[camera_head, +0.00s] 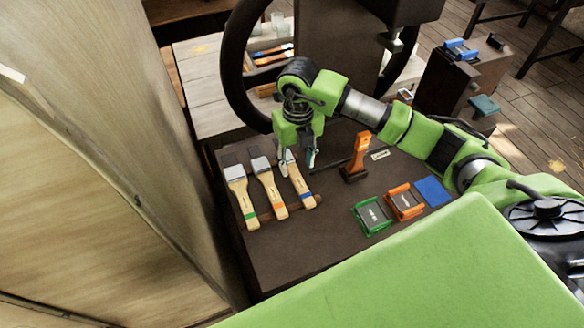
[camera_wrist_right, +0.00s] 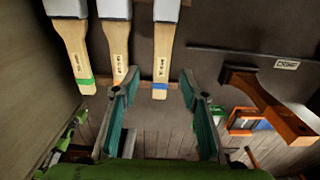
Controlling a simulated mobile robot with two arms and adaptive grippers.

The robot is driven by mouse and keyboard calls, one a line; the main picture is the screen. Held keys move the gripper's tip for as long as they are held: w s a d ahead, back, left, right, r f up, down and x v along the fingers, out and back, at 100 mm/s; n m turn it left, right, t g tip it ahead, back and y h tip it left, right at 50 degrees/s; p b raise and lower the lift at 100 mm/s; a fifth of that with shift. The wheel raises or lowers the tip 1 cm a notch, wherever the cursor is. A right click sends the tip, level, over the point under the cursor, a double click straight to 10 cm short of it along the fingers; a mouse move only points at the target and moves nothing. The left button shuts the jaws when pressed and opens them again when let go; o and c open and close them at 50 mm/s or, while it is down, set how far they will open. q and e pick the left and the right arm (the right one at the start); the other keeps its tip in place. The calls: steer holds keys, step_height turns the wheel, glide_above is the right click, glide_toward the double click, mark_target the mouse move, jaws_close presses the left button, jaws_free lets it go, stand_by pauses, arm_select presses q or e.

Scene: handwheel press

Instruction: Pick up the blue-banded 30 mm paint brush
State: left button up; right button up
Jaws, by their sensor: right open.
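The blue-banded paint brush (camera_head: 303,188) lies on the dark bench top, rightmost of three brushes, with a pale wooden handle. In the right wrist view the blue-banded brush (camera_wrist_right: 163,62) appears between the two fingertips. My right gripper (camera_head: 298,163) is open above this brush and hides its bristle end in the head view. Its teal-lined fingers also show in the wrist view (camera_wrist_right: 160,78), one on each side of the handle, with nothing held. Whether they touch the brush I cannot tell. My left gripper is not in view.
An orange-banded brush (camera_head: 270,187) and a green-banded brush (camera_head: 241,197) lie to the left. An orange-handled tool (camera_head: 358,152) stands to the right, near a thin dark rod. Green (camera_head: 372,216), orange (camera_head: 404,202) and blue (camera_head: 433,190) pieces lie farther right. A large handwheel (camera_head: 232,62) rises behind.

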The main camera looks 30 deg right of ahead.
mark_target(297, 178)
steer(key=shift+f, duration=0.6)
steer(key=shift+w+a+f, duration=0.1)
steer(key=shift+f, duration=0.4)
steer(key=f, duration=0.1)
steer(key=f+p, duration=0.1)
steer(key=f, duration=0.1)
steer(key=f+p, duration=0.1)
steer(key=shift+w+d+f, duration=0.15)
steer(key=shift+d+f, duration=0.05)
steer(key=shift+d, duration=0.1)
steer(key=shift+f, duration=0.25)
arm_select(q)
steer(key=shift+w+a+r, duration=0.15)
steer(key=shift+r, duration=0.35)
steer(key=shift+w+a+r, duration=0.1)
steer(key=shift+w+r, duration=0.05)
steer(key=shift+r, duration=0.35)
arm_select(e)
jaws_close()
